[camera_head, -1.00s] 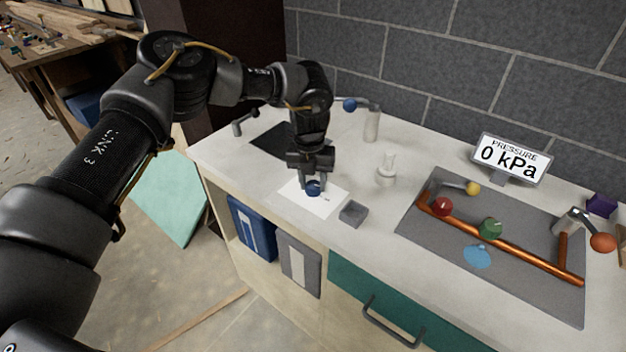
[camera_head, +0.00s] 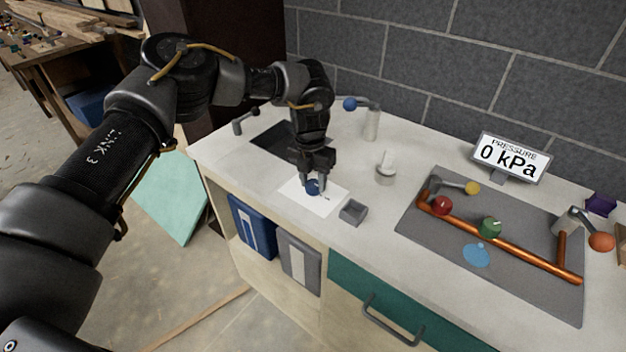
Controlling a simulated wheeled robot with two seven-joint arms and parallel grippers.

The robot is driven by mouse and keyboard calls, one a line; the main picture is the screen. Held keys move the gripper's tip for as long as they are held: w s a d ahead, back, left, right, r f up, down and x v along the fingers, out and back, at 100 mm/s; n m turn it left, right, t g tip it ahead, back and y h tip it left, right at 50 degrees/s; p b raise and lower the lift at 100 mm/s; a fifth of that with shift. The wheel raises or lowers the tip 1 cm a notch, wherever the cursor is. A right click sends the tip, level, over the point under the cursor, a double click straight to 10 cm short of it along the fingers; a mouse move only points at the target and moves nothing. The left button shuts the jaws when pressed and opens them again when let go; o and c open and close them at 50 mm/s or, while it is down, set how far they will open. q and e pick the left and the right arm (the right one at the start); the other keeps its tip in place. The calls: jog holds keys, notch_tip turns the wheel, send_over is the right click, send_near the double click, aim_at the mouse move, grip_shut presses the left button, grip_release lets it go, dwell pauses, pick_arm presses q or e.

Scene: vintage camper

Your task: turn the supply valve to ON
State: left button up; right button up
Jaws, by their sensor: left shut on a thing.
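My left gripper (camera_head: 314,186) points down over a white plate (camera_head: 299,199) on the counter. It is shut on a small blue knob (camera_head: 312,187) on that plate. The fingers hide part of the knob and the marks around it; a small dark mark shows to its right, too small to read. I cannot read any ON label. The pressure display (camera_head: 509,158) reads 0 kPa. My right gripper is not in view.
A grey mat (camera_head: 420,223) on the right bears a copper pipe (camera_head: 515,254) with red (camera_head: 442,205) and green (camera_head: 490,227) knobs. A small grey box (camera_head: 353,212) and a white fitting (camera_head: 385,170) stand close right of the gripper.

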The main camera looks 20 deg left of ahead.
aim_at(311, 182)
pick_arm(q)
jog(key=o, duration=1)
jog(key=shift+a+r+b, duration=0.15)
jog(key=shift+r+b, duration=0.35)
jog(key=shift+r, duration=2.25)
jog(key=shift+a+r+b, duration=0.1)
jog(key=shift+r+b, duration=0.35)
jog(key=shift+r, duration=2.25)
